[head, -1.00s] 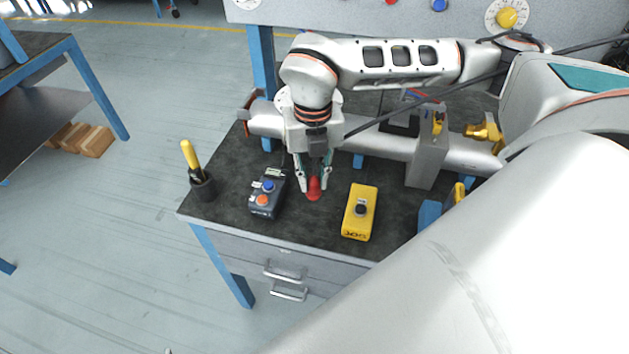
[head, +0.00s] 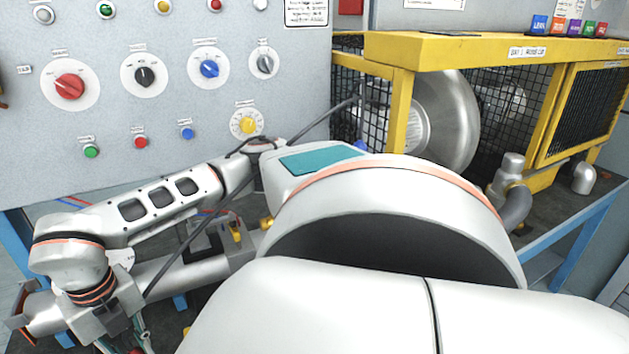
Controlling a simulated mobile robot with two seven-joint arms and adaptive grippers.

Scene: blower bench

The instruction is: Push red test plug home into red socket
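My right gripper (head: 135,345) is at the bottom left edge, and the arm reaches to it from the right. Only its upper part and a bit of the fingers show. The fingertips are cut off by the frame edge, so I cannot tell whether they are open or shut. The red test plug is not in view. I cannot make out a red socket for certain. My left gripper is not in view.
A grey panel carries a red knob (head: 69,86), a black knob (head: 145,75), a blue knob (head: 209,69), a yellow dial (head: 248,124) and several buttons. A yellow guard frame (head: 402,100) with mesh surrounds a metal blower housing (head: 455,120) at right.

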